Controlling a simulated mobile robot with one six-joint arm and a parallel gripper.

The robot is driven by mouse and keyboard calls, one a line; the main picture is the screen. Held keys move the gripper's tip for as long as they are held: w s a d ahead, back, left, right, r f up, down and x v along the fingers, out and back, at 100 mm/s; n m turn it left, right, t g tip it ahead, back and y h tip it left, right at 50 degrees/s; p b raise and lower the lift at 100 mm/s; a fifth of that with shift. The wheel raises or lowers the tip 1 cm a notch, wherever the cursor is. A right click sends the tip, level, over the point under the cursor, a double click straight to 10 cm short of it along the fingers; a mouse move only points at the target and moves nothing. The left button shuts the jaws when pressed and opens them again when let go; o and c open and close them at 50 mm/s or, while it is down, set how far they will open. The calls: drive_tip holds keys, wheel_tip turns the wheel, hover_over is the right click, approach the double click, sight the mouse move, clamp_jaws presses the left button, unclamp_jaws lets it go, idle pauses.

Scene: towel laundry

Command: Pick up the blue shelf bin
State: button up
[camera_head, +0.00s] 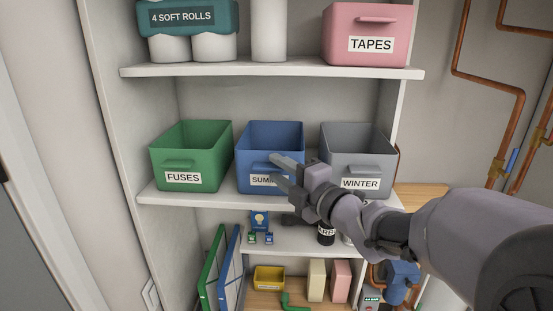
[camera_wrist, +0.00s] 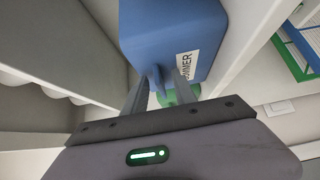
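The blue shelf bin (camera_head: 270,140) stands upright on the middle shelf, with a lip-like handle and a label partly hidden by my gripper in the head view. In the wrist view the blue bin (camera_wrist: 170,30) fills the top centre, and its label ends in "MMER". My gripper (camera_head: 277,169) is in front of the bin with its two fingers apart, one above the other, at the level of the handle. In the wrist view my gripper (camera_wrist: 162,80) points at the bin's front, its fingers around the handle area. I cannot tell whether they touch it.
A green FUSES bin (camera_head: 190,150) stands close on the left and a grey WINTER bin (camera_head: 352,149) close on the right. The upper shelf (camera_head: 250,68) carries a pink TAPES bin (camera_head: 366,28) and rolls. Below are small boxes, bottles and leaning panels.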

drive_tip(key=shift+s, duration=0.15)
drive_tip(key=shift+c, duration=0.2)
drive_tip(key=shift+s+d+r, duration=0.1)
drive_tip(key=shift+s+d, duration=0.05)
drive_tip(key=c, duration=0.4)
clamp_jaws()
idle(0.5)
